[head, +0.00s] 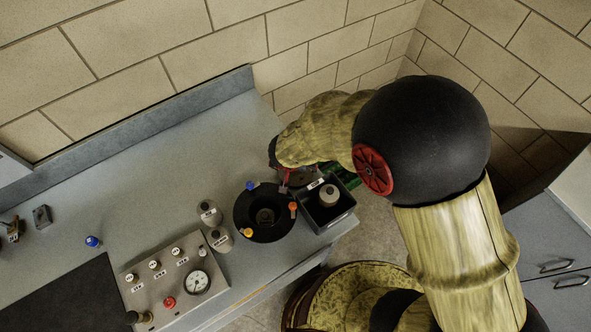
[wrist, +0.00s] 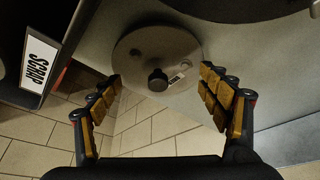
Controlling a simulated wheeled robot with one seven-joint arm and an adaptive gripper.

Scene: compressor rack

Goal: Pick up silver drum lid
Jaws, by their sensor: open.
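The silver drum lid (wrist: 140,45) is a round grey disc with a dark knob (wrist: 157,80) and a small white label, in the upper middle of the wrist view. It appears to lie flat on the grey counter near its edge. My gripper (wrist: 161,76) is open, with one padded finger on each side of the knob. No contact with the lid or knob can be made out. In the head view my gripper (head: 284,181) is small and partly covered by my arm. I cannot make out the lid there.
A black bin (head: 338,216) with a grey bottle (head: 329,195) stands beside a round black dish (head: 245,220) with coloured knobs. Two bottles and a gauge panel (head: 160,310) stand further left. The back-left counter (head: 150,160) is clear.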

